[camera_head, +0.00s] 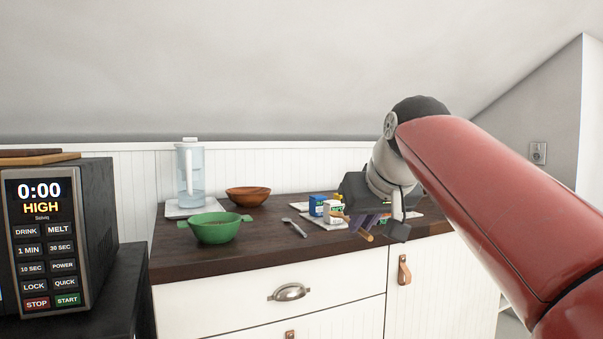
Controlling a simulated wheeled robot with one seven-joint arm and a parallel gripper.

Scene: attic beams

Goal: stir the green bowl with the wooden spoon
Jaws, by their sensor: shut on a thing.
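The green bowl (215,229) with two side handles stands upright on the left of the dark wooden counter. My gripper (378,219) is over the right part of the counter, well to the right of the bowl. It is shut on a thin tan piece (366,237), which looks like the wooden spoon. Only a short end shows below the jaws; the rest is hidden by my gripper. A grey spoon (295,228) lies on the counter between the bowl and my gripper.
A clear pitcher (190,168) stands on a white board behind the green bowl. A brown bowl (248,196) is behind it to the right. A microwave (60,235) is at the left.

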